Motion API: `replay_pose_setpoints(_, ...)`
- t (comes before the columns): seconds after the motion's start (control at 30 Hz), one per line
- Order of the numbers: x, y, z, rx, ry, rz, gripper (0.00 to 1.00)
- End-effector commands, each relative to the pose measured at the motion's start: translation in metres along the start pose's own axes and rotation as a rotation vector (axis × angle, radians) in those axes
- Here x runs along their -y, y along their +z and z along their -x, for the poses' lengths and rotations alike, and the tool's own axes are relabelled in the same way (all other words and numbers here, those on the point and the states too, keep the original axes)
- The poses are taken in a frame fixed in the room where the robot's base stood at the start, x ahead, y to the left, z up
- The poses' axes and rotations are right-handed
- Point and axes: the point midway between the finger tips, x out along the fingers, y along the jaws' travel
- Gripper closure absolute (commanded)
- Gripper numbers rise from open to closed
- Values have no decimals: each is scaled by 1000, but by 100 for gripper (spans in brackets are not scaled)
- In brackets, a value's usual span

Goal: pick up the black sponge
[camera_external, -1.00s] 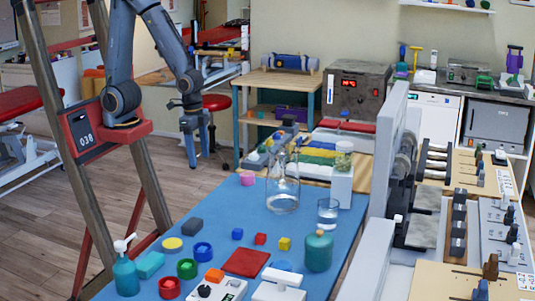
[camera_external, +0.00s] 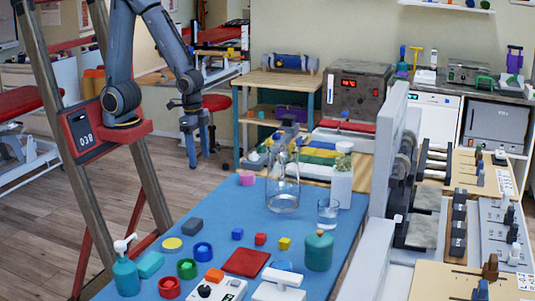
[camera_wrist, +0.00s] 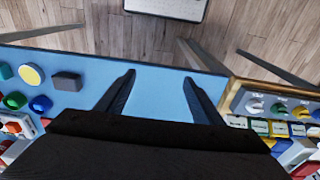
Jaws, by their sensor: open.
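The black sponge looks like a small dark grey block (camera_external: 192,227) lying on the blue table mat, left of the middle. It also shows in the wrist view (camera_wrist: 67,81), to the left of my fingers. My gripper (camera_external: 198,160) is raised, with its fingers pointing down, farther back than the sponge in the external view. In the wrist view my gripper (camera_wrist: 160,78) has its two fingers wide apart with nothing between them. The sponge is apart from the gripper and fully visible.
A glass flask (camera_external: 283,190) and a water glass (camera_external: 328,213) stand farther right. Bare blue mat (camera_external: 222,208) lies behind the sponge.

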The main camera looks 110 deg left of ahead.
Motion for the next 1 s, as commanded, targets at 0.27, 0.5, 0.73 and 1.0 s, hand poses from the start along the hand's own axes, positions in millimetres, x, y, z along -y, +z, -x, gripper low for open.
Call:
replay_pose_setpoints(0.27,0,0,0,0,0,0,43)
replay_pose_setpoints(0.5,-2,-2,0,2,-1,-12,43)
replay_pose_setpoints(0.73,-47,-38,-3,75,-25,-328,43)
replay_pose_setpoints(1.0,-165,-88,-20,226,-114,-994,43)
